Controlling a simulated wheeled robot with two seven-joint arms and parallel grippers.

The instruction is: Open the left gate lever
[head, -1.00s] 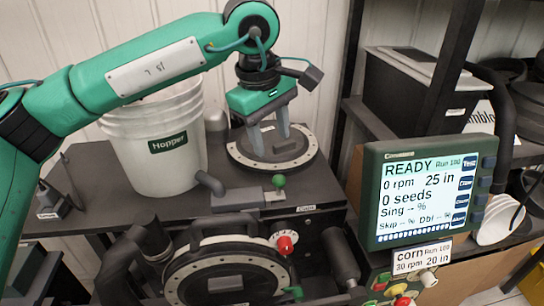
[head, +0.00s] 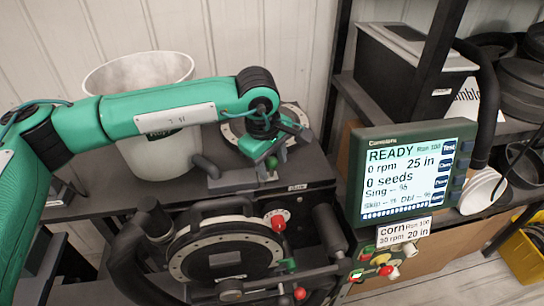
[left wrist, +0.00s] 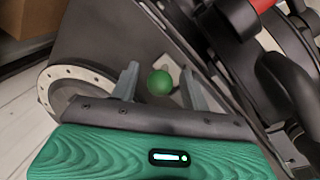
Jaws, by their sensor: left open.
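The gate lever's green ball knob (head: 272,163) sticks up from the bench near the hopper's outlet. My left gripper (head: 265,166) is over it and partly hides it in the head view. In the left wrist view the open fingers (left wrist: 159,69) stand on either side of the green knob (left wrist: 160,82), with a gap on both sides. I cannot tell whether the lever has shifted. My right gripper is not in view.
The white hopper bucket (head: 120,75) stands behind my left arm. A round metal-rimmed disc (left wrist: 62,85) lies beside the gripper. The seed meter (head: 225,249) with its red knob (head: 278,223) is in front. The monitor (head: 412,172) reads READY and stands at the right.

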